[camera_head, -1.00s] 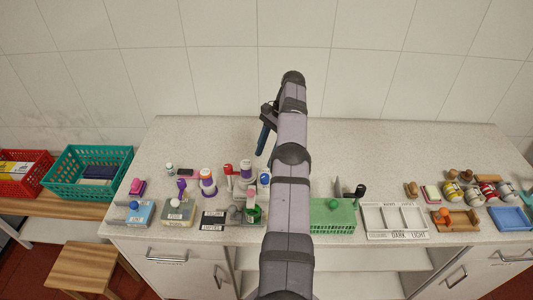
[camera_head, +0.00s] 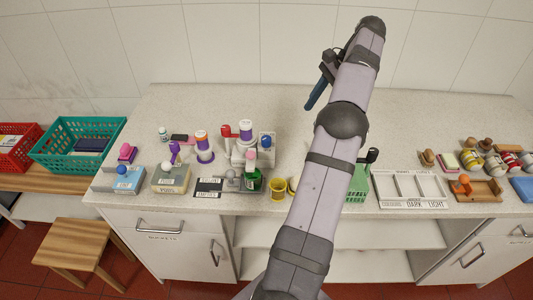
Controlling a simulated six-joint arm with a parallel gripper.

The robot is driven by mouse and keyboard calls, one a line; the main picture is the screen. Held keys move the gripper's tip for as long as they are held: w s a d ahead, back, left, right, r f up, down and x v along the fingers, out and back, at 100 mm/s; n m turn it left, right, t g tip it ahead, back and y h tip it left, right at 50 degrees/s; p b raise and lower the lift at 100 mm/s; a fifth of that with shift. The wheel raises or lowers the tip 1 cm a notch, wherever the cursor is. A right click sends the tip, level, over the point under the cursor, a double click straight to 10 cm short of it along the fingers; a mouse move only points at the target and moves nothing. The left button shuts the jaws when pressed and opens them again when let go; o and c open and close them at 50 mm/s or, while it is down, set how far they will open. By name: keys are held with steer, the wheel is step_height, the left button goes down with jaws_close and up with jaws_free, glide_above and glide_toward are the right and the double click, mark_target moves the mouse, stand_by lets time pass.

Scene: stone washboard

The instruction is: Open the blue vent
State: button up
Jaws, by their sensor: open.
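My gripper (camera_head: 318,88) hangs at the end of my raised arm, above the back of the counter near the wall. Its dark blue fingers are open, seen from the side, and appear empty. No thing is clearly recognisable as a vent. A light blue box (camera_head: 116,184) with a blue round knob (camera_head: 122,169) sits at the counter's front left, well away from my gripper. A small item with a blue round top (camera_head: 266,141) stands in the middle cluster, left of my arm. Both are too small to tell whether anything on them is open.
The counter (camera_head: 210,102) is clear along its back. My arm partly hides a green basket (camera_head: 358,186). A white divided tray (camera_head: 412,188) lies right. A teal basket (camera_head: 75,148) stands left.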

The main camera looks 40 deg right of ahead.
mark_target(266, 138)
steer(key=w+a+f+m+t+y+b, duration=0.1)
steer(key=a+f+m+t+y+b, duration=0.1)
steer(key=a+f+m+t, duration=0.3)
steer(key=w+a+m+t+y+b, duration=0.1)
steer(key=w+a+t+b, duration=0.15)
steer(key=a, duration=0.45)
steer(key=shift+w+d+f+m+t+h+p, duration=0.5)
steer(key=shift+w+f+m+h, duration=0.45)
steer(key=shift+w+f, duration=0.45)
steer(key=shift+w+d+f+m+t+h+p, duration=0.35)
steer(key=shift+w+d+f+m+h, duration=0.25)
steer(key=shift+w+f+m, duration=0.65)
steer(key=shift+w+d+f+m+t+h+p, duration=0.45)
steer(key=shift+w+f+m+h, duration=0.45)
steer(key=shift+w+f, duration=0.65)
steer(key=shift+s, duration=0.1)
steer(key=c, duration=1.1)
